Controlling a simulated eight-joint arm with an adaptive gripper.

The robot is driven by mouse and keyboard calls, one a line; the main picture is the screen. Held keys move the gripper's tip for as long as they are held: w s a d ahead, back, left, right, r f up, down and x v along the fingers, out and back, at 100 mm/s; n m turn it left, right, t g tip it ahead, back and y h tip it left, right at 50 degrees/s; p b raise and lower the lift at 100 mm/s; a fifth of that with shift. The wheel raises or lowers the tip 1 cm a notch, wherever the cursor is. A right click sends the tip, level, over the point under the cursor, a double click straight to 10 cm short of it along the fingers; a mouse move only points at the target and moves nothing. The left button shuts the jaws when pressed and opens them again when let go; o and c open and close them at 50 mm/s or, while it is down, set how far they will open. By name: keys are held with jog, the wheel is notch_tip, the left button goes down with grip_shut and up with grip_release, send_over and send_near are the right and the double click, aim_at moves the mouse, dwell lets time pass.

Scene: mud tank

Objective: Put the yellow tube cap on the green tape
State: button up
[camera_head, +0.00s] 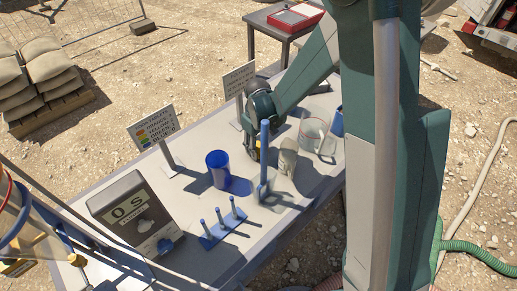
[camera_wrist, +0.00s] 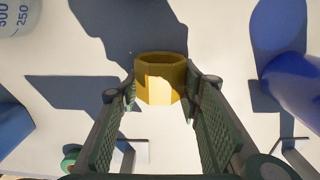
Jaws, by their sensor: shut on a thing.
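The yellow tube cap (camera_wrist: 160,78) is a short hollow ring-like piece in the wrist view. My gripper (camera_wrist: 161,88) is shut on it, with one green ridged finger on each side. Whether the cap touches the table or hangs above it is hard to tell. In the head view my gripper (camera_head: 252,150) is low over the far side of the table, and the cap cannot be made out there. A small green round thing (camera_wrist: 70,158) shows at the lower left of the wrist view, partly hidden by the finger; it may be the green tape. I cannot pick out the tape in the head view.
On the pale table (camera_head: 180,240) stand a blue cup (camera_head: 217,170), a tall blue post (camera_head: 264,160), a blue peg rack (camera_head: 222,232), a cloudy container (camera_head: 288,157), a clear beaker (camera_head: 318,138) and a timer box (camera_head: 132,215). Two signs line the far edge.

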aim_at(259, 142)
jog(key=shift+r+p, duration=0.7)
jog(key=shift+r, duration=4.3)
jog(key=shift+w+d, duration=0.1)
jog(key=shift+w+d+r+m, duration=0.25)
jog(key=shift+w+m, duration=0.1)
jog(key=shift+m, duration=0.15)
jog(key=w+d+r+m+p, duration=0.1)
jog(key=w+d+r+m, duration=0.1)
jog(key=w+d+m, duration=0.4)
jog(key=w+d+r+m+p, duration=0.1)
jog(key=w+d+r+m, duration=0.1)
jog(key=w+d+m, duration=0.4)
jog(key=shift+w+d+r+m+p, duration=0.2)
jog(key=shift+w+r+m+p, duration=0.3)
jog(key=shift+m, duration=2)
jog(key=shift+w+f, duration=0.1)
